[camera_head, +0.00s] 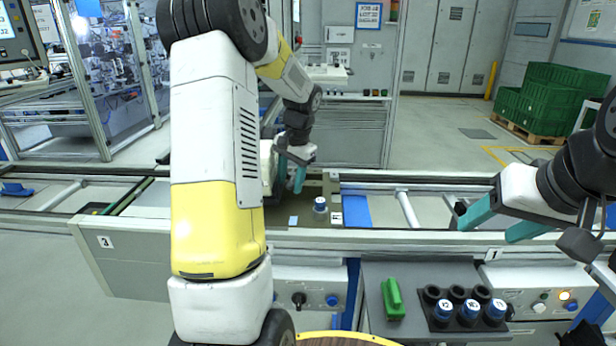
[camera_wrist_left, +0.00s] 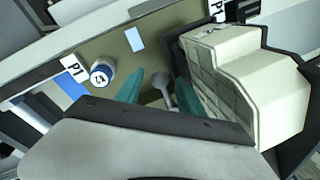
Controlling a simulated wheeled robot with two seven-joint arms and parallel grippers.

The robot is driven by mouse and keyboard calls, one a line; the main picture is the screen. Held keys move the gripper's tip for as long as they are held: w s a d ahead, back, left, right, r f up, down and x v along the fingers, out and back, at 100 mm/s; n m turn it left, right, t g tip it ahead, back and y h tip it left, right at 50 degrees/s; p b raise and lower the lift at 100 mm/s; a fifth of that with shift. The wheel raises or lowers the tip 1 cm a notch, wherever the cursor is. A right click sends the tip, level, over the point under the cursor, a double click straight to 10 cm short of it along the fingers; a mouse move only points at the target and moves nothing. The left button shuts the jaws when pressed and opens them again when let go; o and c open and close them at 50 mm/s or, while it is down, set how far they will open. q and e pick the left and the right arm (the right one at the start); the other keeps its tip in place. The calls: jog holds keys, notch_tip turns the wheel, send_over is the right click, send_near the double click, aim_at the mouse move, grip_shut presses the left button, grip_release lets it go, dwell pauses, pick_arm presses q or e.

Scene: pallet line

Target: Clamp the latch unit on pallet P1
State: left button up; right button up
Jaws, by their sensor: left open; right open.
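Pallet P1 (camera_head: 305,217), an olive-grey plate with a "P1" label, lies on the line at the centre of the head view; its bare surface also shows in the left wrist view (camera_wrist_left: 112,48). The cream, stepped latch unit (camera_wrist_left: 245,80) sits beside my left gripper (camera_wrist_left: 155,88); in the head view the unit (camera_head: 267,160) is mostly hidden behind my left arm. A grey round-ended lever (camera_wrist_left: 162,80) shows between the open teal fingers; I cannot tell whether they touch it. My left gripper (camera_head: 291,177) points down over the pallet. My right gripper (camera_head: 497,221) is open and empty at the right.
A white-and-blue capped piece (camera_head: 320,205) stands on the pallet near its label. A grey shelf (camera_head: 375,270) in front holds a green block (camera_head: 393,298) and a black holder with several capped pieces (camera_head: 468,310). Green crates (camera_head: 550,95) stand far back right.

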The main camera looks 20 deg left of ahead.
pick_arm(q)
grip_shut()
dwell(1.3)
